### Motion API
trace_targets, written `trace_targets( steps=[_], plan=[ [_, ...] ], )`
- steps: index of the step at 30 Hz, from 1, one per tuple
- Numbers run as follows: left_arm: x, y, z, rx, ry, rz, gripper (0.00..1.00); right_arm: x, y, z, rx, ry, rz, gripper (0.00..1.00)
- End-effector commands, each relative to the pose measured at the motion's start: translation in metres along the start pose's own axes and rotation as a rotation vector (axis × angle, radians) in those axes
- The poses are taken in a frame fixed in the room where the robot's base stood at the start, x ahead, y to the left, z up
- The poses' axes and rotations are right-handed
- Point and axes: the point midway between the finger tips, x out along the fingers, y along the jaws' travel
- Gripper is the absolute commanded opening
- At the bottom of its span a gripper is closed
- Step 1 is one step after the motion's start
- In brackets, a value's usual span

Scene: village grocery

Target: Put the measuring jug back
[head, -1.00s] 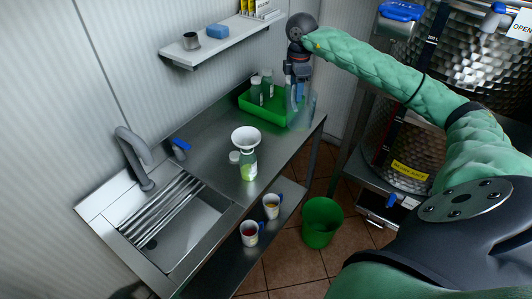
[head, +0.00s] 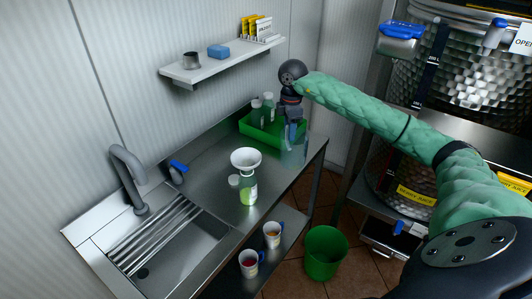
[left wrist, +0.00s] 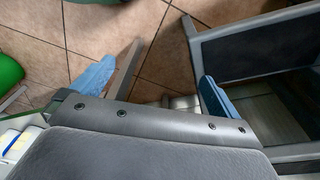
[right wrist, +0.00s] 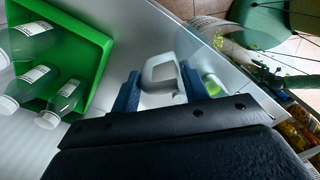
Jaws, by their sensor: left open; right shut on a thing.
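The measuring jug (head: 295,152) is clear and see-through. In the head view it is at the far right end of the steel counter (head: 205,157), just in front of the green tray. My right gripper (head: 292,122) is above it, pointing down. In the right wrist view the blue fingers of the right gripper (right wrist: 155,92) are shut on the jug's pale handle (right wrist: 160,74). I cannot tell whether the jug's base touches the counter. My left gripper (left wrist: 153,88) is open and empty over the tiled floor, and is out of the head view.
The green tray (head: 262,137) holds clear bottles. A bottle with a white funnel (head: 245,159) and a smaller bottle stand mid-counter. The sink (head: 170,250) is at left, a wall shelf (head: 205,72) above. Two mugs stand below; a green bucket (head: 324,254) is on the floor.

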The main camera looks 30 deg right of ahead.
Motion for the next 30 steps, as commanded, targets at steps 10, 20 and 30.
trace_targets(
  steps=[10,20,30],
  plan=[
    [0.053,-0.017,0.024,0.015,0.028,-0.023,1.00,0.029,0.035,-0.045,0.000,0.002,0.000,0.10],
    [0.087,-0.029,0.048,0.027,0.053,-0.037,1.00,0.053,0.059,-0.074,-0.001,0.001,0.001,0.10],
    [0.102,-0.038,0.065,0.035,0.066,-0.046,1.00,0.074,0.058,-0.073,0.000,-0.001,-0.001,0.10]
  ],
)
